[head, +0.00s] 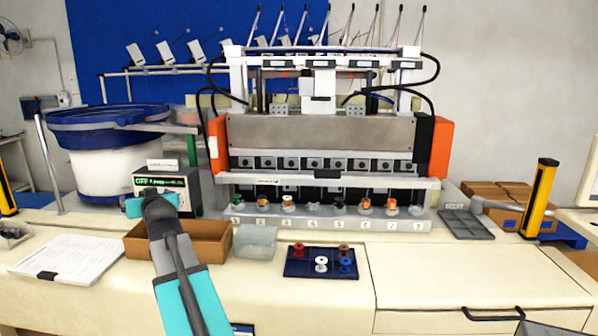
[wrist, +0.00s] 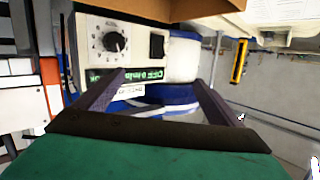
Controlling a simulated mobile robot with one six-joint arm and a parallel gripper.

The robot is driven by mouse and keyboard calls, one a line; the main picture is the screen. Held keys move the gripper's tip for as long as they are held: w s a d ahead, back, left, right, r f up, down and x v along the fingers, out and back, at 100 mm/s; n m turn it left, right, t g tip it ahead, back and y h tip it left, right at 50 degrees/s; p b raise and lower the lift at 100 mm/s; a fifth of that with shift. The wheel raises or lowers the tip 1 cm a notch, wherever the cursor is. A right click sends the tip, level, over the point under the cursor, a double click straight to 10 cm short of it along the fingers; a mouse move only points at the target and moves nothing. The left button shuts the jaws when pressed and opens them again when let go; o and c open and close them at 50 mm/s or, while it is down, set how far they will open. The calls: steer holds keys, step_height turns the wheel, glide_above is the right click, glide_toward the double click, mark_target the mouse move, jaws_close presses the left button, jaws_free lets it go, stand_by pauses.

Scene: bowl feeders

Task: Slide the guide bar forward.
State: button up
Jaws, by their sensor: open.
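The guide bar appears to be the long white bar (head: 390,182) across the front of the machine, with a small black block (head: 326,174) near its middle. It runs above the row of small spools. My gripper (head: 150,205) is well to the left of the bar, in front of the feeder's control box and over the brown tray. In the wrist view my gripper (wrist: 160,77) has its two dark fingers apart with nothing held between them. The bar cannot be made out for certain in the wrist view.
The control box (head: 165,183) with its dial (wrist: 115,42) is close to my gripper. The blue and white bowl feeder (head: 105,160) stands behind. A brown tray (head: 208,242), a clear box (head: 255,242) and a dark blue spool tray (head: 300,268) lie in front. Table at front right is clear.

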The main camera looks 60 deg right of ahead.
steer(key=s+d+r+m+g+h+b, duration=0.1)
steer(key=s+d+r+h, duration=0.25)
steer(key=s+d, duration=0.55)
steer(key=s+d+r+m+g+h, duration=0.2)
steer(key=s+d+r+h, duration=0.3)
steer(key=s, duration=0.8)
steer(key=s+d+r+m+g+h+b, duration=0.1)
steer(key=s+d+r, duration=0.2)
steer(key=s+d, duration=0.65)
steer(key=m+g+b, duration=0.3)
steer(key=b, duration=0.1)
glide_toward(327, 179)
step_height(327, 179, up, 2)
steer(key=shift+d+r, duration=0.25)
steer(key=shift+d, duration=0.1)
steer(key=shift+w+d+r+p, duration=0.1)
steer(key=shift+w+d+p, duration=0.05)
steer(key=shift+p, duration=0.6)
steer(key=shift+w+d+r+y+p, duration=0.15)
steer(key=shift+d+y+p, duration=0.15)
steer(key=shift+p, duration=0.75)
steer(key=p+x, duration=0.1)
steer(key=p, duration=0.6)
steer(key=shift+d, duration=0.4)
